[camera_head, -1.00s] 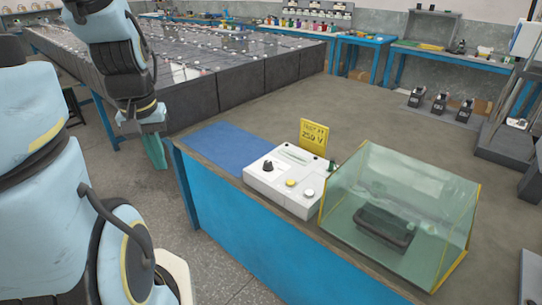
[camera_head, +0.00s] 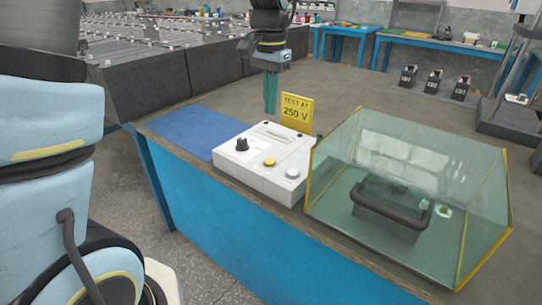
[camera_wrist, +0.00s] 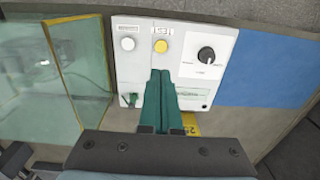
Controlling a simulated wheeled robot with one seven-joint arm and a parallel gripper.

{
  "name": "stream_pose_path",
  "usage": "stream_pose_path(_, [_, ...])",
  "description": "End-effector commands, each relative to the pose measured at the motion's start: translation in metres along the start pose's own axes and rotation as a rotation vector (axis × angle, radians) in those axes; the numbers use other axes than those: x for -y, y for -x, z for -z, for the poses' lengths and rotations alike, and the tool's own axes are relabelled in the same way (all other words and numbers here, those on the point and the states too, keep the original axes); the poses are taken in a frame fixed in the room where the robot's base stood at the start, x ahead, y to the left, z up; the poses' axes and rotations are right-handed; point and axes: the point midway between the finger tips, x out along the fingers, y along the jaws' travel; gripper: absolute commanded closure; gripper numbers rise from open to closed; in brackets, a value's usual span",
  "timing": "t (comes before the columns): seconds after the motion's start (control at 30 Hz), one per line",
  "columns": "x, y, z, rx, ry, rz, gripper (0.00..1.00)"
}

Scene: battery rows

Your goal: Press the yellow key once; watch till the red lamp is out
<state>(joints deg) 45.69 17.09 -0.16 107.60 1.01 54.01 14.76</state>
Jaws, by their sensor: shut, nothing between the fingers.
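The yellow key (camera_head: 269,162) is a round button on the front of a white test box (camera_head: 240,170). In the wrist view the yellow key (camera_wrist: 161,46) sits below a small label, between a white round button (camera_wrist: 128,43) and a black knob (camera_wrist: 206,54). My gripper (camera_head: 270,112) is shut and empty, pointing down above the back edge of the box, beside the yellow sign. In the wrist view my gripper's green fingertips (camera_wrist: 160,74) appear just below the key, apart from it as far as I can tell. I make out no lit red lamp in either view.
A yellow sign reading "TEST AT 250 V" (camera_head: 297,112) stands behind the box. A clear enclosure with yellow edges (camera_head: 460,225) holding a dark handled block (camera_head: 388,212) is close on the right. A blue mat (camera_head: 190,132) lies clear on the left.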

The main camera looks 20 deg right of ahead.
Motion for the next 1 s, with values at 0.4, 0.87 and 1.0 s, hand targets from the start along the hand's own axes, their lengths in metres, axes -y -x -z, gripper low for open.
stream_pose_path(0.4, [0.001, -0.012, -0.001, 0.003, 0.003, -0.001, 1.00])
stream_pose_path(0.87, [0.001, -0.101, -0.001, 0.004, 0.004, -0.001, 1.00])
stream_pose_path(1.0, [0.001, -0.122, -0.002, 0.004, 0.004, -0.001, 1.00])
